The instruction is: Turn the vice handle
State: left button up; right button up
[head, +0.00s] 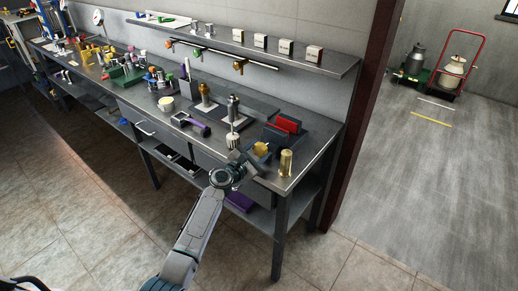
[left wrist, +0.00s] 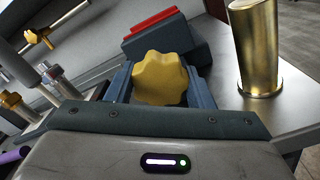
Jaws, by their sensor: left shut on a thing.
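The vice (head: 285,133) is a dark blue-grey block with a red jaw piece, near the right end of the workbench. Its handle is a yellow lobed knob (head: 261,148) on the side facing me. The knob also shows in the middle of the left wrist view (left wrist: 163,78), with the vice body and red piece (left wrist: 153,20) behind it. My left gripper (head: 251,156) reaches over the bench's front edge to the knob. Its fingers lie on both sides of the knob and are shut on it. The knob hides part of the vice. My right gripper is not in view.
A brass cylinder (head: 285,163) stands close right of the knob, near the bench corner. A shelf (head: 260,52) runs above. The floor in front is clear.

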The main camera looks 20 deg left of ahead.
pick_arm(q)
jog(key=shift+n+p, duration=0.35)
jog(key=shift+n, duration=0.85)
jog(key=shift+f, duration=0.1)
jog(key=o, duration=1)
jog(key=shift+c, duration=0.2)
jog(key=v, duration=1)
jog(key=shift+s, duration=0.35)
jog(key=shift+a, duration=0.2)
